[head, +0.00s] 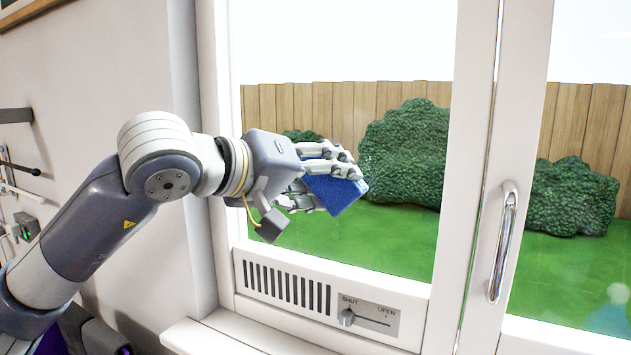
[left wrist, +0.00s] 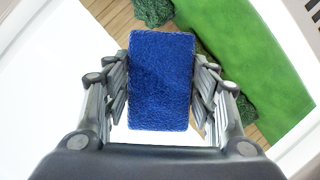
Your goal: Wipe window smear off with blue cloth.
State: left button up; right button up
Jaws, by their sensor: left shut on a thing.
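My left gripper (head: 338,188) is shut on the blue cloth (head: 347,196), a thick pad with a textured face. In the left wrist view the cloth (left wrist: 161,80) sits squarely between the two fingers. The gripper holds it in front of the left window pane (head: 300,225), at mid-height; I cannot tell whether it touches the glass. A faint pale speckle shows on the glass just right of the cloth, but I cannot tell for sure that it is the smear. Part of the pane is hidden behind my gripper. My right gripper is not in view.
A vent with a slider (head: 347,317) marked SHUT and OPEN is below the pane. A chrome handle (head: 502,243) stands out on the frame to the right. Pale round blotches (head: 612,318) show on the right pane. A wall with fittings is at left.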

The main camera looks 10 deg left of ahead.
aim_at(387, 188)
pick_arm(q)
jog(key=shift+s+d+b, duration=0.3)
jog(key=shift+s+d, duration=0.05)
jog(key=shift+d, duration=0.7)
jog(key=shift+s+d+b, duration=0.3)
jog(key=shift+s+d, duration=0.1)
jog(key=shift+d, duration=0.65)
jog(key=shift+s+d+b, duration=0.3)
jog(key=shift+s+d, duration=0.05)
jog(key=shift+d, duration=0.7)
jog(key=shift+s+d, duration=0.2)
jog(key=shift+d, duration=0.25)
jog(key=shift+w+a+b, duration=0.1)
jog(key=shift+a+b, duration=0.1)
jog(key=shift+b, duration=0.1)
